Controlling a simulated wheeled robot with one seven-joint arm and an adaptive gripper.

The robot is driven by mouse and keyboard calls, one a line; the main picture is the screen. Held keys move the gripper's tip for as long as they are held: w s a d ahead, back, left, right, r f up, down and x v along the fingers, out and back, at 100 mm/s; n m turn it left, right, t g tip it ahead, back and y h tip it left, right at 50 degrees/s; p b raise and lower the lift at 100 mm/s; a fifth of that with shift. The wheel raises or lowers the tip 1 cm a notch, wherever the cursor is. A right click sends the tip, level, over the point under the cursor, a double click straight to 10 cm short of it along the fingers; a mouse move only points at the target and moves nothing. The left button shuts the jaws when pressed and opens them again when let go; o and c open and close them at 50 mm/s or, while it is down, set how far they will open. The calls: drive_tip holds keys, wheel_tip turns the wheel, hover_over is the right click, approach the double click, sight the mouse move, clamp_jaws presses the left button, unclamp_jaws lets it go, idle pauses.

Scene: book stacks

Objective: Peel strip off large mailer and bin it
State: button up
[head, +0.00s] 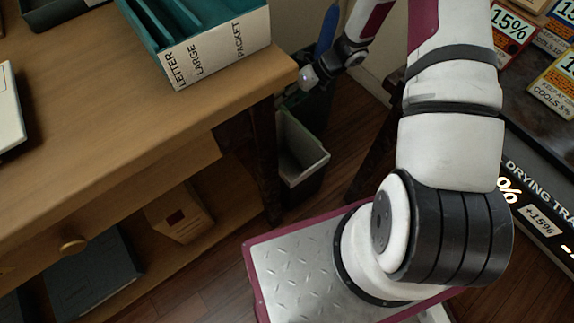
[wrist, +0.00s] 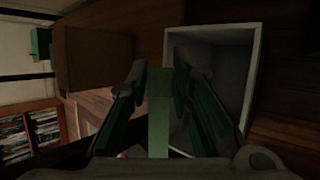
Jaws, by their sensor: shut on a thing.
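In the wrist view, my gripper (wrist: 160,75) is shut on a pale green strip (wrist: 159,125), which runs between its two dark fingers. The open bin (wrist: 256,60), with a pale rim, lies beyond the fingers and to the right; the right finger overlaps its opening. In the head view, the grey bin (head: 318,165) stands on the floor beside the desk leg. My gripper is dark and small there, above and behind the bin, and the strip cannot be made out. I cannot identify the large mailer in either view.
The wooden desk (head: 90,90) fills the left, with a sorter (head: 225,50) labelled LETTER, LARGE, PACKET at its edge. A white flat object (head: 8,105) lies at the far left. A dark display stand (head: 540,190) with discount signs is at right. Wooden floor shows between.

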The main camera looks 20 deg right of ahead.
wheel_tip(320, 180, down, 6)
drive_tip(key=b, duration=0.3)
drive_tip(key=shift+r+b, duration=0.15)
drive_tip(key=shift+b, duration=0.25)
drive_tip(key=o, duration=0.8)
drive_tip(key=shift+d+r, duration=0.1)
drive_tip(key=v, duration=1.1)
drive_tip(key=shift+s+d+r, duration=0.1)
drive_tip(key=shift+d+r, duration=0.15)
drive_tip(key=shift+r, duration=0.05)
